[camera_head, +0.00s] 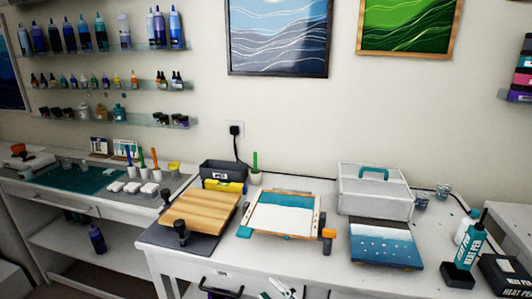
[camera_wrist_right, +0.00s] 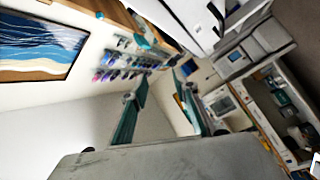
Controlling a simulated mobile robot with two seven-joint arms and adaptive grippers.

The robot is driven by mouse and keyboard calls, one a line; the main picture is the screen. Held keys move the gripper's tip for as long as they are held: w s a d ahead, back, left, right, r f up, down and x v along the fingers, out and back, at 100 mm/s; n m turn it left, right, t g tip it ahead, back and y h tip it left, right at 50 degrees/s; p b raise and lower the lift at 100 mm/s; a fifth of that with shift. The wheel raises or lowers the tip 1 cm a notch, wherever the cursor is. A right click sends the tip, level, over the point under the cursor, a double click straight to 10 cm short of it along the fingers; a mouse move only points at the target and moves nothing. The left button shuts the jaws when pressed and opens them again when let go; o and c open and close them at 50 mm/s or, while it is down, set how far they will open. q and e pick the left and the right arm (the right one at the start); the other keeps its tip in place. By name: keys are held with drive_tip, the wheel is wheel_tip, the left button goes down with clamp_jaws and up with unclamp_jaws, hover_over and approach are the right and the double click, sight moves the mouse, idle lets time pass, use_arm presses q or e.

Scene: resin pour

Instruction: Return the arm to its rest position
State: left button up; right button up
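My right gripper (camera_head: 280,289) shows only as a small white and teal part at the bottom edge of the head view, in front of the workbench. In the right wrist view its two teal fingers (camera_wrist_right: 164,95) stand apart with nothing held between them. That view is tilted, with the wall and shelves behind the fingers. My left gripper is not in either view.
The white workbench (camera_head: 308,258) holds a wooden board (camera_head: 200,211), a framed teal-and-white panel (camera_head: 283,214), a white case (camera_head: 372,202), a blue wave panel (camera_head: 385,247) and a heat pen (camera_head: 468,246). Bottle shelves (camera_head: 105,88) hang on the left wall.

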drive_tip(key=s+d+f+m+g+h, duration=0.2)
drive_tip(key=s+d+f+m+h, duration=0.3)
drive_tip(key=s+d+f+m, duration=0.3)
drive_tip(key=s+d+f+m+g+h, duration=0.2)
drive_tip(key=s+d+f+m+h, duration=0.3)
drive_tip(key=s+d+f, duration=0.6)
wheel_tip(320, 180, down, 5)
drive_tip(key=d+m, duration=0.1)
drive_tip(key=m, duration=0.1)
drive_tip(key=shift+d+m+h, duration=0.2)
drive_tip(key=shift+m+h, duration=0.2)
